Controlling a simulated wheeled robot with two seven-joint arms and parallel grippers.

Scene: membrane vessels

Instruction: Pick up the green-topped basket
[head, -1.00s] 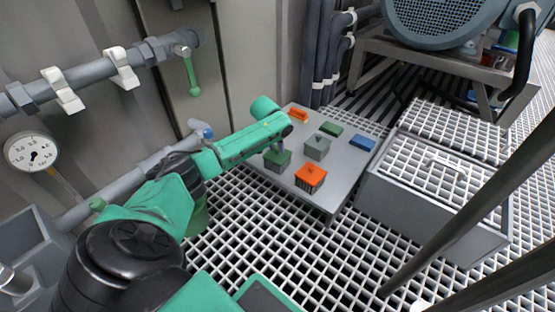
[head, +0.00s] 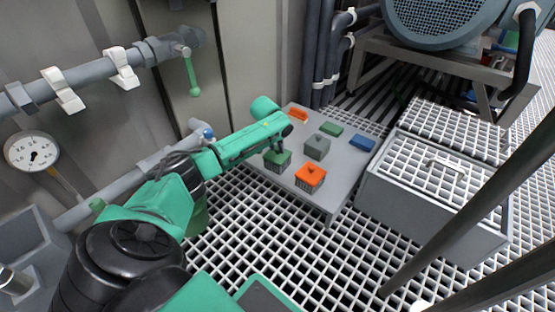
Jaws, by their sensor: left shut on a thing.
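The green-topped basket (head: 277,161) is a small dark box with a green lid at the near left of the grey table (head: 338,182). My left gripper (head: 279,147) reaches over it from the left, pointing down, and is shut on the top of the basket. I cannot tell whether the basket touches the table or is slightly above it. My right gripper is not in view.
An orange-topped basket (head: 310,178) and a grey-topped basket (head: 316,148) stand close to the right. Orange (head: 298,114), green (head: 331,129) and blue (head: 362,143) blocks lie behind. A grating-topped box (head: 440,180) stands right of the table.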

